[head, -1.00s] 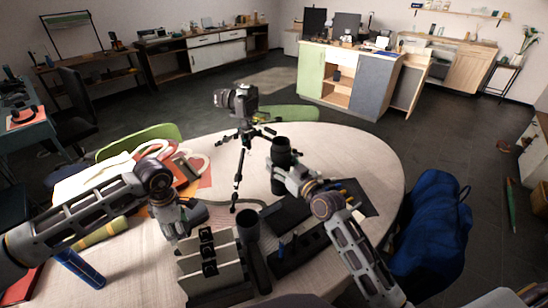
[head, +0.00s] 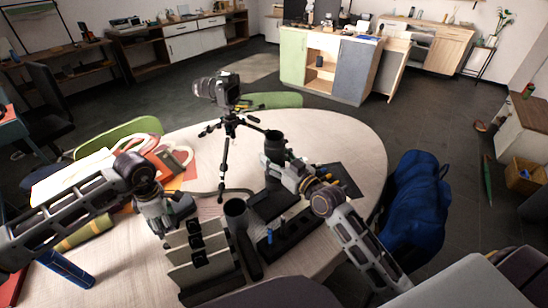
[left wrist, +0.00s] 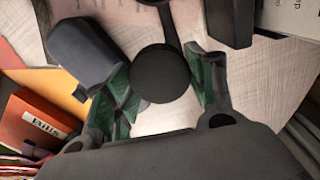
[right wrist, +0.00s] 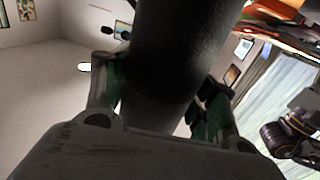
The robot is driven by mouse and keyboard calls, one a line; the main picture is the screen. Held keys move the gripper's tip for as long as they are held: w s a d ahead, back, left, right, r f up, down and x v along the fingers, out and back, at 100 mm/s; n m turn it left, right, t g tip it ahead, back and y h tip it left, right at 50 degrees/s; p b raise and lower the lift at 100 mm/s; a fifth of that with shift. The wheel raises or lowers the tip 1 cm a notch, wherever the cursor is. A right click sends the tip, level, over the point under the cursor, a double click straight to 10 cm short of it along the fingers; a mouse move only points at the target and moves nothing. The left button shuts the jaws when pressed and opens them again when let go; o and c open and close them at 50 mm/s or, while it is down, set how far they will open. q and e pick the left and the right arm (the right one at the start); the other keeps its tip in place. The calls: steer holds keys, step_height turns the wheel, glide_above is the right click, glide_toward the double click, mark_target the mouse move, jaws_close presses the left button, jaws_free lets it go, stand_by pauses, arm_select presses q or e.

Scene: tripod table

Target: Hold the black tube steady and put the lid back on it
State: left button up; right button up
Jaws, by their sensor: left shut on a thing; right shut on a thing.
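The black tube (head: 275,147) stands upright above the table, and its dark round top end faces up in the head view. My right gripper (head: 270,164) is shut around the tube's side. The tube (right wrist: 180,60) fills the space between the fingers in the right wrist view. My left gripper (head: 180,207) is low over the table, left of the tube and well apart from it. In the left wrist view it is shut on a round black disc, the lid (left wrist: 160,74), between its green finger pads. The arm and gripper hide the lid in the head view.
A camera on a tripod (head: 226,125) stands behind and between the grippers. Orange folders (head: 172,163) lie at left. A blue backpack (head: 420,205) is beyond the table's right edge.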

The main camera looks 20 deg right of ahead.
steer(key=o, duration=0.7)
steer(key=c, duration=1)
arm_select(q)
steer(key=shift+r, duration=0.1)
